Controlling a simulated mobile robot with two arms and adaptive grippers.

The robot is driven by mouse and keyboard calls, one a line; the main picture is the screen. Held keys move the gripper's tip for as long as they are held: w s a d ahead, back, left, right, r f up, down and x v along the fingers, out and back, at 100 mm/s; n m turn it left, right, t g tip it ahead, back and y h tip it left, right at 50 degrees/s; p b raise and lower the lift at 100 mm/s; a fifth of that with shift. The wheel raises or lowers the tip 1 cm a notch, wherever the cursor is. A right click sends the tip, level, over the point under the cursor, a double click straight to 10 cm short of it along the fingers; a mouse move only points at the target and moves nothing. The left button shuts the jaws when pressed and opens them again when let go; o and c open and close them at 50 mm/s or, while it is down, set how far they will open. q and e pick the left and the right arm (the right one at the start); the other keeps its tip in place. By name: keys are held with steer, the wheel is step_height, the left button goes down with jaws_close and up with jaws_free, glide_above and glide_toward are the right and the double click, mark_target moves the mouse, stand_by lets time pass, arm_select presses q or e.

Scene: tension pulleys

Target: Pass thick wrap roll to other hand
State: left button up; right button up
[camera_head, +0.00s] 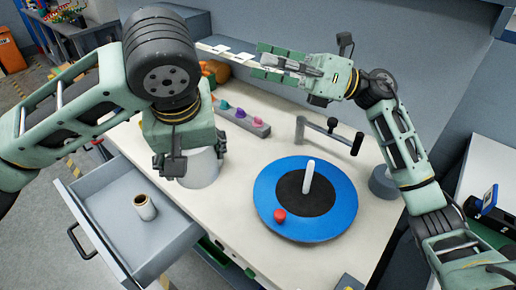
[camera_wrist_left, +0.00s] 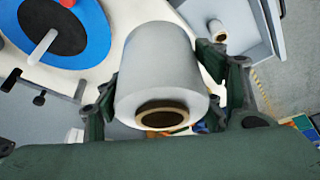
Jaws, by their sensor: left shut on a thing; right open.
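The thick wrap roll (camera_head: 203,172) is a wide pale grey cylinder, partly hidden behind my left gripper in the head view. My left gripper (camera_head: 185,160) is shut on it above the table's left part. In the left wrist view the roll (camera_wrist_left: 160,75) sits between the two fingers of my left gripper (camera_wrist_left: 165,95), its brown core facing the camera. My right gripper (camera_head: 272,63) is open and empty over the back of the table, up and to the right of the roll, well apart from it.
A blue turntable (camera_head: 335,212) with a black centre, white post and red knob lies on the table (camera_head: 250,165). A crank handle (camera_head: 330,134) stands behind it. An open drawer (camera_head: 105,200) at left holds a thin roll (camera_head: 145,207). A peg strip (camera_head: 240,117) lies behind.

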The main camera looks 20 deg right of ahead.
steer(key=s+a+f+n+g, duration=0.2)
steer(key=s+f+g, duration=0.1)
steer(key=s, duration=0.1)
steer(key=n+g+h, duration=0.2)
steer(key=n, duration=0.3)
glide_toward(194, 160)
steer(key=w+d+f, duration=0.1)
steer(key=w+f, duration=0.2)
steer(key=a, duration=0.7)
steer(key=w+a, duration=0.1)
steer(key=a, duration=0.3)
steer(key=shift+a+f, duration=0.15)
arm_select(q)
steer(key=shift+r, duration=0.1)
arm_select(e)
steer(key=shift+s, duration=0.1)
steer(key=c, duration=1.5)
arm_select(q)
steer(key=o, duration=1.1)
steer(key=shift+c, duration=0.2)
arm_select(e)
steer(key=shift+c, duration=0.5)
arm_select(q)
steer(key=o, duration=0.5)
